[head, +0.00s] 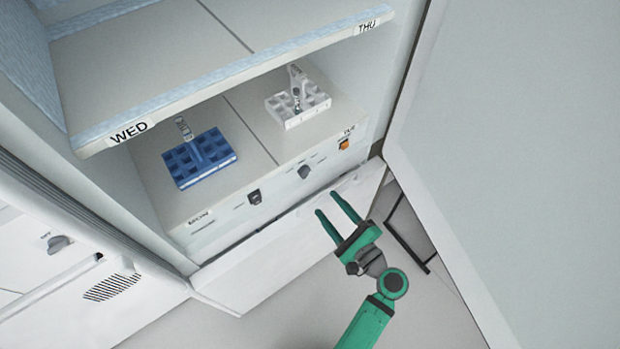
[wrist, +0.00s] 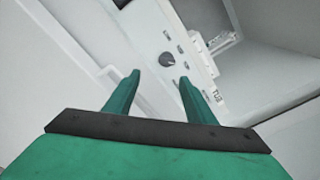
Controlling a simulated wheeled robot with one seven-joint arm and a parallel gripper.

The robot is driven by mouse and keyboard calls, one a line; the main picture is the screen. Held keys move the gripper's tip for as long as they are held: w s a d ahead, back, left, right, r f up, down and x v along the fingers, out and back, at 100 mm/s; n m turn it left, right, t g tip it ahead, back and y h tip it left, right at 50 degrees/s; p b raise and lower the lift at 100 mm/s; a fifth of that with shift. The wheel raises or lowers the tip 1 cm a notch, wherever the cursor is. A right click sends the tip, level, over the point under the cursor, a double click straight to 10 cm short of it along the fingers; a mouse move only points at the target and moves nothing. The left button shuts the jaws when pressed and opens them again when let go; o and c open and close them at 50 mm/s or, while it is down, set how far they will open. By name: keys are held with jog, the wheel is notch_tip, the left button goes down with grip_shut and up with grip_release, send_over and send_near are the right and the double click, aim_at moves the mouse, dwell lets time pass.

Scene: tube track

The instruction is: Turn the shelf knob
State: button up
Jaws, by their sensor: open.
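The shelf knob (head: 304,171) is a small dark grey dial on the front panel of the lower shelf, between a black switch (head: 254,197) and an orange switch (head: 344,144). The gripper's fingers also show in the wrist view (wrist: 158,78).
A blue rack (head: 200,158) and a white rack (head: 297,105) stand on the lower shelf. An upper shelf (head: 160,65) labelled WED and THU lies above. An open door (head: 520,140) stands at the right, and a lowered flap (head: 270,262) lies below the panel.

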aim_at(307, 175)
jog(key=shift+y, duration=0.3)
jog(key=x, duration=0.3)
jog(key=r+x, duration=0.1)
jog(key=x, duration=0.7)
jog(key=shift+w+d+r, duration=0.2)
jog(key=shift+r, duration=0.05)
jog(key=c, duration=1)
